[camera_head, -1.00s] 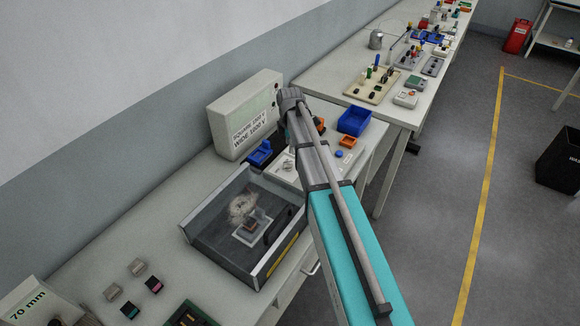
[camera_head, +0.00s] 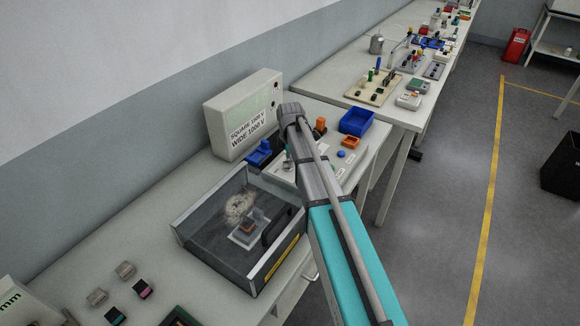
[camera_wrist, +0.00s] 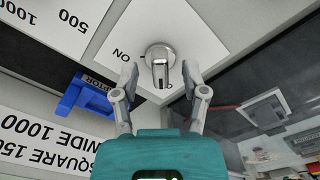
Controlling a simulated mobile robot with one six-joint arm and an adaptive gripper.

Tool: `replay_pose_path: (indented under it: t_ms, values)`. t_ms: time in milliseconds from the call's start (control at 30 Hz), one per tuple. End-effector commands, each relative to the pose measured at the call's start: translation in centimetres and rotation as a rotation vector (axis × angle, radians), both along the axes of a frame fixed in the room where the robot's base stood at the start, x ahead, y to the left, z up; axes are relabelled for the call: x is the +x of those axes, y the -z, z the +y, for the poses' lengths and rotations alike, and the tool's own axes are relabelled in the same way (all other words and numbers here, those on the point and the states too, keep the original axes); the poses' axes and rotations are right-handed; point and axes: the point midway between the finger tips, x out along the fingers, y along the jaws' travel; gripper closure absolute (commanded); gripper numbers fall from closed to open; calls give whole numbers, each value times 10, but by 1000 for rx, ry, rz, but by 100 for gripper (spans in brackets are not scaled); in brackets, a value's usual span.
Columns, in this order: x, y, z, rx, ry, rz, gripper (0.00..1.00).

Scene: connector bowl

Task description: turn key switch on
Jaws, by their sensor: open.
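The key switch (camera_wrist: 160,62) is a round silver collar with a key in it, on a white plate in the wrist view. The key's bow points toward the bottom of that picture. The label "ON" (camera_wrist: 121,55) stands to its left; another label below it is partly covered. My gripper (camera_wrist: 158,70) is open, with one finger on each side of the key and a gap visible at both sides. In the head view my arm hides the switch and most of the gripper, over the white panel (camera_head: 283,170).
A grey box labelled "SQUARE" and "WIDE" (camera_head: 243,115) stands behind. A blue holder (camera_head: 260,152) is close by, also in the wrist view (camera_wrist: 85,97). A clear-walled tray (camera_head: 205,240) lies in front, and a blue bin (camera_head: 356,121) to the right.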

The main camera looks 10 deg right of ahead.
Motion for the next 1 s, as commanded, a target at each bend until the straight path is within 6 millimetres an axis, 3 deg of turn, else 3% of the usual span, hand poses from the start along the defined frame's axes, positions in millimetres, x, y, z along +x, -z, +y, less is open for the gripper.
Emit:
replay_pose_path:
  t_ms: [200, 667, 900, 1000]
  values:
    - [0, 12, 0, 0, 0, 0, 43]
    - [0, 14, 0, 0, 1, 0, 43]
    - [0, 14, -1, 0, 1, 0, 87]
    - [0, 14, -1, 0, 1, 0, 100]
